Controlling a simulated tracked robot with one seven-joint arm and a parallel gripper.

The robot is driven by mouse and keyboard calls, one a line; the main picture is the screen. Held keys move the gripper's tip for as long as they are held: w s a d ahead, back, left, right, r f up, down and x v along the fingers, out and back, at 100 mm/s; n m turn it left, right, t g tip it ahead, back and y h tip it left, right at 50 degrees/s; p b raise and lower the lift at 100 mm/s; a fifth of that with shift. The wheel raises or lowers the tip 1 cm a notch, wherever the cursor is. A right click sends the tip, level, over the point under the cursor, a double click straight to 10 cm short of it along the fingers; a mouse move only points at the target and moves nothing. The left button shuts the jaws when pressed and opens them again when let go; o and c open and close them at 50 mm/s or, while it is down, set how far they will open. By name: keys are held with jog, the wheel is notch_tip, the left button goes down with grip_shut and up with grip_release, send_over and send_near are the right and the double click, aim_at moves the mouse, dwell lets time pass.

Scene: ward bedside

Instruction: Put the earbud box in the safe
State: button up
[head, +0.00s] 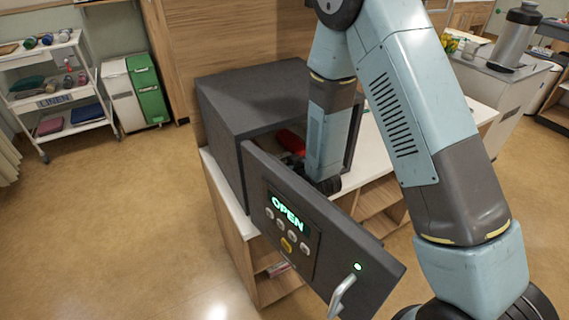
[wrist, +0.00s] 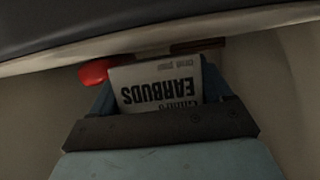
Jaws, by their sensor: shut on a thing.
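The dark grey safe (head: 222,128) stands on a white-topped wooden cabinet. Its door (head: 345,262) is swung open toward me and its display reads OPEN. My arm reaches into the safe's opening. In the wrist view, my gripper (wrist: 162,90) is shut on the white earbud box (wrist: 158,84), whose printed text appears upside down between the blue fingers. In the head view the arm and door hide the box. A red object (head: 291,141) lies inside the safe; a red rounded thing also shows left of the box in the wrist view (wrist: 93,73).
A brown item (wrist: 198,45) shows behind the box in the wrist view. The open door with its handle (head: 341,293) stands close beside my arm. The cabinet top (head: 375,150) is bare right of the safe.

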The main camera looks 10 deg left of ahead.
jog(key=shift+f, duration=0.2)
jog(key=o, duration=1)
